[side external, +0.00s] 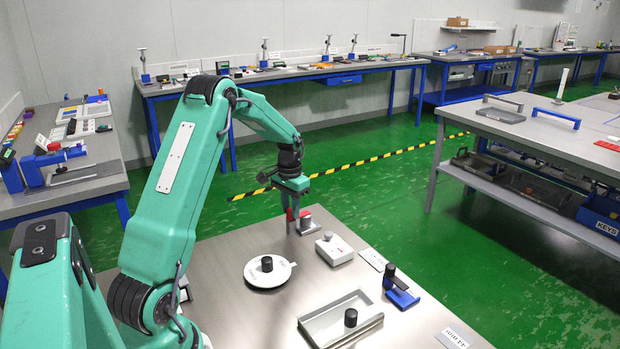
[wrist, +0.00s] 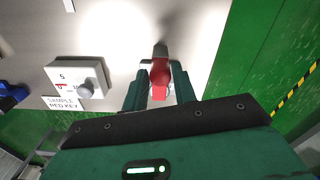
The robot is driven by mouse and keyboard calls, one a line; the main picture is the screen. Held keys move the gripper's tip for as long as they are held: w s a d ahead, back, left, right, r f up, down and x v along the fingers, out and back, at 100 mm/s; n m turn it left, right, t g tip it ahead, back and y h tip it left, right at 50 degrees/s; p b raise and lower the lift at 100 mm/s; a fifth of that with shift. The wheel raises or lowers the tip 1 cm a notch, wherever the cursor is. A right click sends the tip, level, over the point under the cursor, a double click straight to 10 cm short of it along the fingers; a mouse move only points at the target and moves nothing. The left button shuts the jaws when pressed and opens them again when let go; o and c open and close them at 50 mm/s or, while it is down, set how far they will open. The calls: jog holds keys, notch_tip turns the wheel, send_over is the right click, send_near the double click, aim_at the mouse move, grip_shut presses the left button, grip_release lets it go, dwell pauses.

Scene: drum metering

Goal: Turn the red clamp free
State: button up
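The red clamp (side external: 304,214) is at the far edge of the steel table, beside a grey upright post on a small plate. In the wrist view the red clamp (wrist: 160,74) lies between the two fingers of my gripper (wrist: 161,88), its rounded end toward the grey post. The fingers stand close on both sides of the red part, with a thin pale sliver showing beside the left one. I cannot tell whether they press on it. In the side view my gripper (side external: 291,208) points down at the clamp and partly hides it.
A pale box with a knob (side external: 334,249) stands close to the clamp; it also shows in the wrist view (wrist: 77,78). A white dish (side external: 262,279) holding a black cylinder, a grey tray (side external: 318,326) and a blue stand (side external: 403,297) are nearer. Bare steel lies between them.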

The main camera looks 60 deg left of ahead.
grip_shut()
jog(key=shift+n, duration=0.3)
jog(key=n, duration=1.7)
jog(key=shift+r, duration=0.1)
jog(key=shift+n, duration=0.3)
